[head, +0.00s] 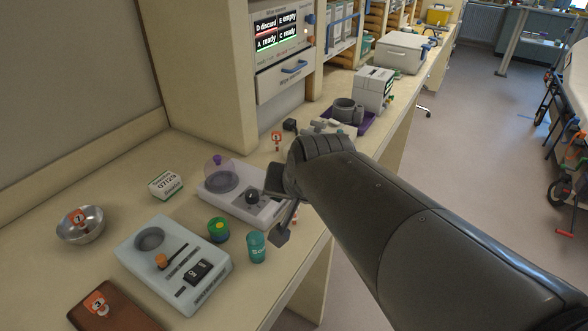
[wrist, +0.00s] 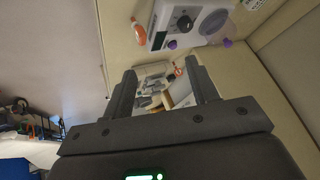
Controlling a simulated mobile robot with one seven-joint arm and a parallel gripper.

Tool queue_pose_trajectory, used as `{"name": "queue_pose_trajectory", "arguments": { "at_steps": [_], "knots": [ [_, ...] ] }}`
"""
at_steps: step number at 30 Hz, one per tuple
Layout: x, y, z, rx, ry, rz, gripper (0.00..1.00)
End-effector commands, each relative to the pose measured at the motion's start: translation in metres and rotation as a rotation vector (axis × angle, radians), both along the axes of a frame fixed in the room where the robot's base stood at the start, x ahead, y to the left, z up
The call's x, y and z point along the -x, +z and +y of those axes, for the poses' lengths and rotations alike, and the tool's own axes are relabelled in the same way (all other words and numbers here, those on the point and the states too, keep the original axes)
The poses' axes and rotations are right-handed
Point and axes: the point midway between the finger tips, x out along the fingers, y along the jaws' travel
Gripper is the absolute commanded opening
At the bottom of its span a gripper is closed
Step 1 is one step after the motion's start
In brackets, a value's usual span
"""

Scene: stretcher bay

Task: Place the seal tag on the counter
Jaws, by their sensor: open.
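Several orange-and-white numbered tags show in the head view; I cannot tell for sure which is the seal tag. One tag (head: 277,137) is on the counter (head: 200,140) near the cabinet foot. Another tag (head: 77,217) is in a metal bowl (head: 92,236), and a third (head: 97,303) is on a brown box (head: 128,318). My gripper (head: 280,208) hangs over the counter's front part, by the white device with a black knob (head: 222,190).
A purple tray (head: 366,120) and grey parts lie beyond my arm. Bare counter shows between bowl and labelled box.

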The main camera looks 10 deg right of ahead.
Motion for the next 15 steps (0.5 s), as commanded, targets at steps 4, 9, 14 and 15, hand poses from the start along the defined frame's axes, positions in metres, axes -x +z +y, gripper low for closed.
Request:
{"name": "queue_pose_trajectory", "arguments": {
  "at_steps": [4, 9, 14, 15],
  "knots": [
    [0.057, -0.005, -0.024, 0.141, 0.145, 0.075, 0.54],
    [0.093, -0.013, -0.039, 0.225, 0.25, 0.138, 0.54],
    [0.102, -0.016, -0.043, 0.246, 0.279, 0.156, 0.54],
    [0.102, -0.016, -0.043, 0.246, 0.28, 0.156, 0.54]
  ]
}}
